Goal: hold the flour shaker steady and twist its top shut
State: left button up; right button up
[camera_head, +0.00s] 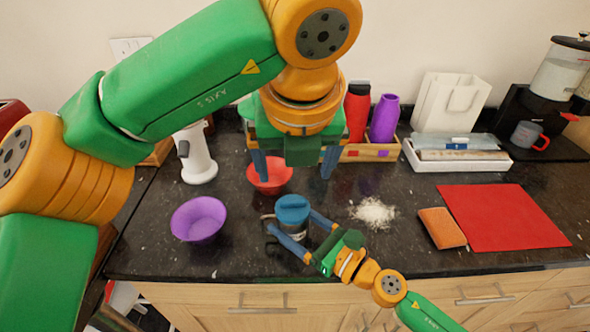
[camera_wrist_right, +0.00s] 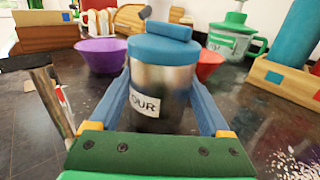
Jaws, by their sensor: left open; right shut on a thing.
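The flour shaker (camera_head: 293,216) stands upright on the dark counter, a steel can with a blue top. In the right wrist view the flour shaker (camera_wrist_right: 162,88) shows a label ending in "OUR" and a blue bar across its top. My right gripper (camera_head: 294,236) is shut on its body, one finger on each side, low down. It also shows in the right wrist view (camera_wrist_right: 162,104). My left gripper (camera_head: 295,172) is open and empty above and behind the shaker, pointing down. Whether the top is fully closed cannot be told.
A purple bowl (camera_head: 199,219) stands left of the shaker and a red bowl (camera_head: 268,176) behind it. White flour (camera_head: 373,213) is spilled to the right. A sponge (camera_head: 442,228) and red mat (camera_head: 503,218) lie farther right. Bottles (camera_head: 384,118) stand in a wooden box at the back.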

jog(key=o, duration=1.4)
jog(key=shift+c, duration=0.2)
